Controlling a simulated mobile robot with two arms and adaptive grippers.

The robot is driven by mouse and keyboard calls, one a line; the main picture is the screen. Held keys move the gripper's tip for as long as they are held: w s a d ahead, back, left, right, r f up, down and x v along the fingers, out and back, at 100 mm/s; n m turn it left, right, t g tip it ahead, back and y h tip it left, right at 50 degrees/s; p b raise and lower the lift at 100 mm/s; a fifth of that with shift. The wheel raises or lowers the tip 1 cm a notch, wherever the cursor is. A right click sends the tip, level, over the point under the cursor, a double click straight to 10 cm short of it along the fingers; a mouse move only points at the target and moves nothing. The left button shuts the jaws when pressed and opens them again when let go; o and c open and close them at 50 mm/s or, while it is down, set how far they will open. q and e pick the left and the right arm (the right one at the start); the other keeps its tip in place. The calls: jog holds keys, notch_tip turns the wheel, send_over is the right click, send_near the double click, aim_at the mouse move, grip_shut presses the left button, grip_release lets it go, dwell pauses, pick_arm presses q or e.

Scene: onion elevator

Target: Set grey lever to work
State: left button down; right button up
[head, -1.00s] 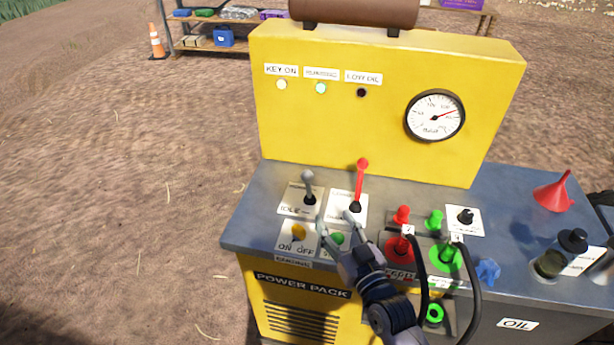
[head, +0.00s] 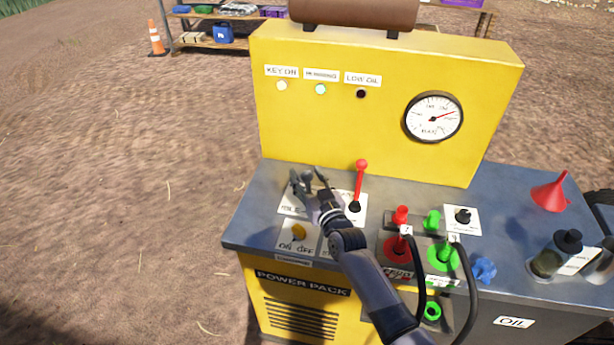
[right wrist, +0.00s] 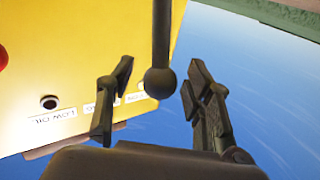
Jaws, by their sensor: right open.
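The grey lever stands on the IDLE plate (head: 289,209) at the left of the power pack's top. In the head view my right gripper (head: 308,178) covers most of it. In the right wrist view the grey lever (right wrist: 160,80) shows as a dark rod with a ball knob, between the two open fingers. I see a gap on each side of the knob. My left gripper is not in view.
The red lever (head: 359,185) stands close to the right of my gripper. Red and green hose couplings (head: 400,245) are to the right. The yellow panel (head: 330,130) rises behind.

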jog(key=shift+w, duration=0.15)
grip_shut()
dwell(0.6)
